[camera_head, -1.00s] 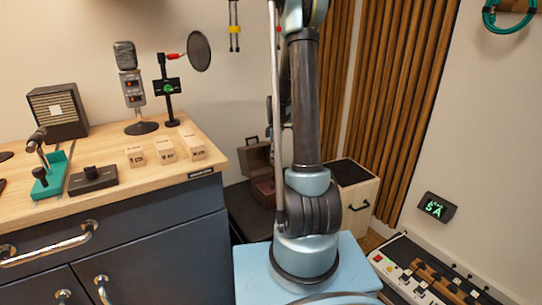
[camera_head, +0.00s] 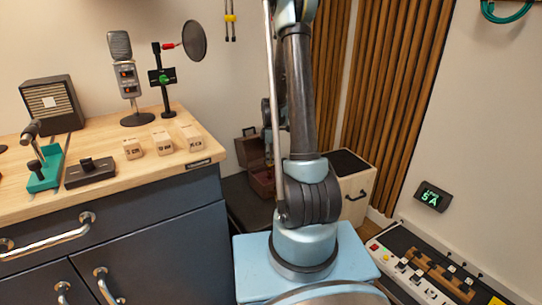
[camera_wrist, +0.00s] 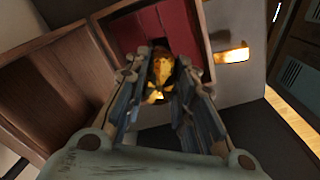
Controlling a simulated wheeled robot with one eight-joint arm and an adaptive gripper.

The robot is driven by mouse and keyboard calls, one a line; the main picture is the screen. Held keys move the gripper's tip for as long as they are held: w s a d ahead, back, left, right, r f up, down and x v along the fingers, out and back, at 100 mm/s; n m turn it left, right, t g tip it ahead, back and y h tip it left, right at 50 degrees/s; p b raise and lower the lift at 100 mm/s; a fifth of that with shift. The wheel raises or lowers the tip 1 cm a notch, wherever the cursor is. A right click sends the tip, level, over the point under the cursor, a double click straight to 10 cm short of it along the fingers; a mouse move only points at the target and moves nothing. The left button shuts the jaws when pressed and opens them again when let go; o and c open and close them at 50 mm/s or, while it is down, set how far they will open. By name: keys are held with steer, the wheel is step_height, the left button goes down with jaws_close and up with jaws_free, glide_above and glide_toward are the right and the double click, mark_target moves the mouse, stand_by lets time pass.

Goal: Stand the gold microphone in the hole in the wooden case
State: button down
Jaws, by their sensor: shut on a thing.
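The wooden case (camera_head: 262,182) stands open on a dark surface behind my arm, its lid (camera_head: 247,150) raised. In the wrist view the case rim (camera_wrist: 207,45) surrounds a red lining (camera_wrist: 185,22), and the brown lid (camera_wrist: 50,90) fills the left side. My gripper (camera_wrist: 163,72) is shut on the gold microphone (camera_wrist: 162,66), with the fingers on either side of it. The microphone shows against the case opening. Its lower end and the hole are hidden, so I cannot tell whether it is in the hole.
A wooden desk (camera_head: 195,168) with a grey microphone (camera_head: 124,75), a pop filter (camera_head: 194,40) and several wooden blocks stands at left. A pale cabinet (camera_head: 358,185) is right of the case. A mixing console (camera_head: 430,270) lies at lower right. A brass fitting (camera_wrist: 232,55) shows beside the case.

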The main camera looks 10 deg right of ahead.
steer(key=shift+f, duration=1.4)
steer(key=c, duration=1.3)
jaws_free()
steer(key=shift+r, duration=5.95)
